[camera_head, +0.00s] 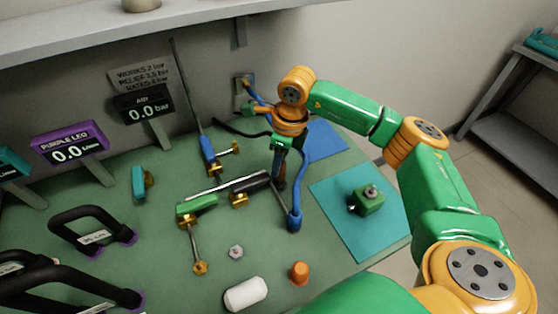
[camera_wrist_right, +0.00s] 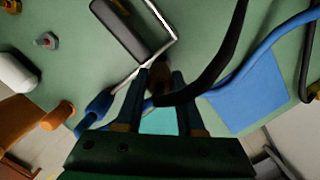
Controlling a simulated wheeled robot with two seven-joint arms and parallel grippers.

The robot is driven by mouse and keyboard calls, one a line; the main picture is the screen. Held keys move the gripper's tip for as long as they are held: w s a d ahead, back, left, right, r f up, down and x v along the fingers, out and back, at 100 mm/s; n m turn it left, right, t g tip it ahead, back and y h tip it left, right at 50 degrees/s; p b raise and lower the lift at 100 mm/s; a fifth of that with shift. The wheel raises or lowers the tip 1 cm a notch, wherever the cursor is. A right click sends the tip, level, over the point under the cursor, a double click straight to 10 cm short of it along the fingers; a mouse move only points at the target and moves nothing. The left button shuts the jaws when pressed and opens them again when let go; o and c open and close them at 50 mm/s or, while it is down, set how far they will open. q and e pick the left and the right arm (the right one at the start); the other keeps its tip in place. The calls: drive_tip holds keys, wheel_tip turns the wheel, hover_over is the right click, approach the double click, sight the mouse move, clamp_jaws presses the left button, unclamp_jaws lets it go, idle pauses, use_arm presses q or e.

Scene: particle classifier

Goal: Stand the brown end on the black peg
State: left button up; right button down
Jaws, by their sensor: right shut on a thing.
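My right gripper (camera_head: 279,160) points down near the back middle of the green table. In the right wrist view its two fingers (camera_wrist_right: 158,105) are shut on the brown end (camera_wrist_right: 160,74), from which a black hose curves away. In the head view the brown end (camera_head: 281,182) shows only as a small dark brown patch below the fingers. A dark cylinder (camera_head: 257,183) lies beside it on the left; I cannot tell whether it is the black peg. My left gripper is not in view.
A blue hose end (camera_head: 294,219) stands just in front of the gripper. A teal mat (camera_head: 335,215) bearing a green block (camera_head: 367,201) lies to the right. A white cylinder (camera_head: 245,294), an orange plug (camera_head: 299,272) and a hex nut (camera_head: 236,252) are in front. Black handles (camera_head: 92,218) stand left.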

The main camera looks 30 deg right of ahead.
drive_tip(key=shift+f+b, duration=0.3)
drive_tip(key=shift+f, duration=0.05)
drive_tip(key=shift+r, duration=0.1)
drive_tip(key=shift+r+p, duration=0.25)
drive_tip(key=shift+p, duration=0.05)
drive_tip(key=shift+w+d, duration=0.1)
idle(1.3)
drive_tip(key=shift+f+b, duration=0.35)
drive_tip(key=shift+b, duration=0.1)
drive_tip(key=shift+r, duration=0.1)
